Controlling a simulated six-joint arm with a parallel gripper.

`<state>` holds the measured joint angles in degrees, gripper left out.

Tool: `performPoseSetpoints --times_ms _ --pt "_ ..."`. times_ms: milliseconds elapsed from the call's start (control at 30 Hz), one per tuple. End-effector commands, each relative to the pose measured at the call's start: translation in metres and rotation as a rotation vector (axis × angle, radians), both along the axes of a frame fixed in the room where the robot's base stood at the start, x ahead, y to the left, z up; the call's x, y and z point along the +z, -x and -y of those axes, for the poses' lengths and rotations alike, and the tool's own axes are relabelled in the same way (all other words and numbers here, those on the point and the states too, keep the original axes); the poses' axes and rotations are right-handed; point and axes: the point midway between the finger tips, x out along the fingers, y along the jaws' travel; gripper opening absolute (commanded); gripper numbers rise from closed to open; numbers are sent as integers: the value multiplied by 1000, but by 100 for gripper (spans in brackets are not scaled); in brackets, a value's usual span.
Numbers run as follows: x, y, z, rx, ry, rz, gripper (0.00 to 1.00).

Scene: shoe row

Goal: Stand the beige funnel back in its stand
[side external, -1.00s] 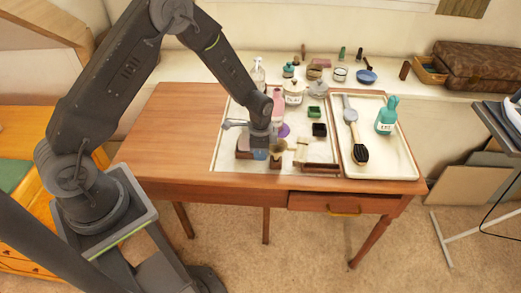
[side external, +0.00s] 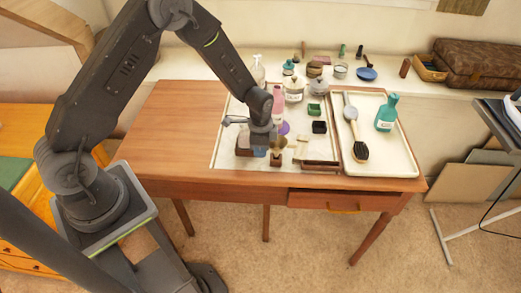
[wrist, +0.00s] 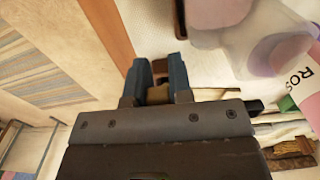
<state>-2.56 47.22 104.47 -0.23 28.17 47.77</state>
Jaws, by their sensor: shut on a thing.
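My gripper (side external: 261,152) is low over the left part of the white tray on the table, its fingers pointing down. In the wrist view its two blue-grey fingers (wrist: 159,82) are closed on a tan-brown piece, which I take to be the beige funnel (wrist: 157,95); mostly hidden. In the side view a beige flared funnel shape (side external: 278,147) shows just right of the fingers, wide end up. It is over a small brown block (side external: 276,160), apparently the stand. Whether the funnel is seated in it cannot be told.
A pink bottle (side external: 277,100) stands close behind my gripper. A brown box (side external: 243,146) is to its left, a brown tray (side external: 321,166) to the right. A second tray (side external: 402,160) holds a brush (side external: 359,150) and teal bottle (side external: 386,115). The table's left part is clear.

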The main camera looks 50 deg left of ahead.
Motion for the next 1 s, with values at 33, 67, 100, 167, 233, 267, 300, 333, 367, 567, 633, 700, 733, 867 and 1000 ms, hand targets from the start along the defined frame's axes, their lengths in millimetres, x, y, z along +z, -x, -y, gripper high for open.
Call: performPoseSetpoints --times_ms 33,67,100,167,233,267,300,333,367,567,633,700,733,867,1000 --pt "3 0 0 0 -1 1 0" --pt "4 0 0 0 -1 1 0" --pt "6 0 0 0 -1 1 0" --pt "9 0 0 0 0 0 0" --pt "12 0 0 0 0 0 0" --pt "14 0 0 0 0 0 0" --pt "15 0 0 0 0 0 0" --pt "17 0 0 0 0 0 0" --pt "18 0 0 0 0 0 0" --pt "24 1 0 0 0 -1 0" --pt "25 1 0 0 0 -1 0" --pt "25 1 0 0 0 -1 0" --pt "25 1 0 0 0 -1 0" --pt "25 1 0 0 0 -1 0" --pt "21 0 0 0 0 -1 0"
